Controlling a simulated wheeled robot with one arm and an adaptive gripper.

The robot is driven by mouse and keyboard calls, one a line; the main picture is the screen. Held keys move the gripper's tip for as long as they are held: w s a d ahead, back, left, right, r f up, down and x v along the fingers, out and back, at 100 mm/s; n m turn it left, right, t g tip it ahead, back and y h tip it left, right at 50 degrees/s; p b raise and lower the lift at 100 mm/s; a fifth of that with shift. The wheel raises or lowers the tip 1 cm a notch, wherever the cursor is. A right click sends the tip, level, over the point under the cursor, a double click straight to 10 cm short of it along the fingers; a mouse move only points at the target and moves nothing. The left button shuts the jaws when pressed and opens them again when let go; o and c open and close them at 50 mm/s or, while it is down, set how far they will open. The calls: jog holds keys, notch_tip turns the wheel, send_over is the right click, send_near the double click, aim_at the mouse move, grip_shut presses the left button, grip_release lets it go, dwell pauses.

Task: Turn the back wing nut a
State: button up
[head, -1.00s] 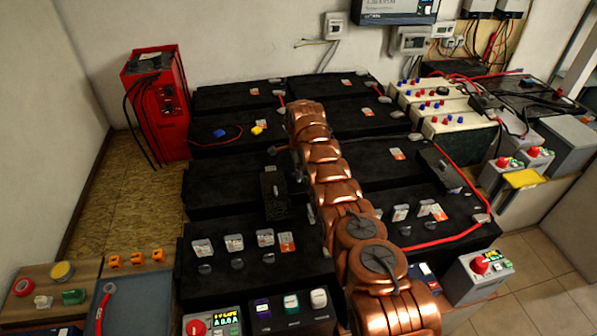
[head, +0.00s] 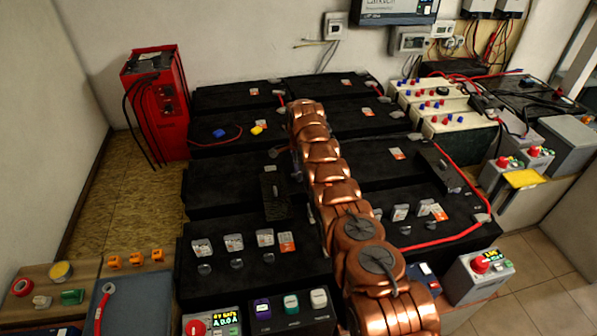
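My copper-coloured arm reaches from the bottom right to the middle of the black battery bank (head: 225,185) in the head view. Its far end bends down behind the upper links. Only a small dark grey part, possibly of my gripper (head: 296,168), shows at the arm's left edge; its fingertips and whatever they touch are hidden. A small grey metal piece (head: 281,149) sits at a battery edge just left of the arm. I cannot tell whether it is a wing nut. No wing nut marked a can be made out.
A dark block (head: 275,197) stands on the battery left of my arm; another (head: 440,166) stands to the right. A red cable (head: 440,240) crosses the right batteries. A red charger (head: 157,105) stands at the back left. Labelled silver posts (head: 237,264) line the front battery.

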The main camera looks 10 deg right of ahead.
jog(key=shift+m, duration=0.3)
jog(key=shift+a+r+m+p, duration=0.1)
jog(key=shift+r+m+p, duration=0.15)
jog(key=shift+m+p, duration=0.2)
notch_tip(320, 180, up, 6)
jog(key=p, duration=0.3)
jog(key=shift+f, duration=0.1)
jog(key=r+p, duration=0.2)
jog(key=p, duration=0.1)
jog(key=s+r+n+b, duration=0.5)
jog(key=s+r+n, duration=0.3)
jog(key=s+r, duration=0.9)
jog(key=shift+a+r+g+b, duration=0.25)
jog(key=shift+r+g+b, duration=0.15)
jog(key=shift+r, duration=0.3)
dwell(0.5)
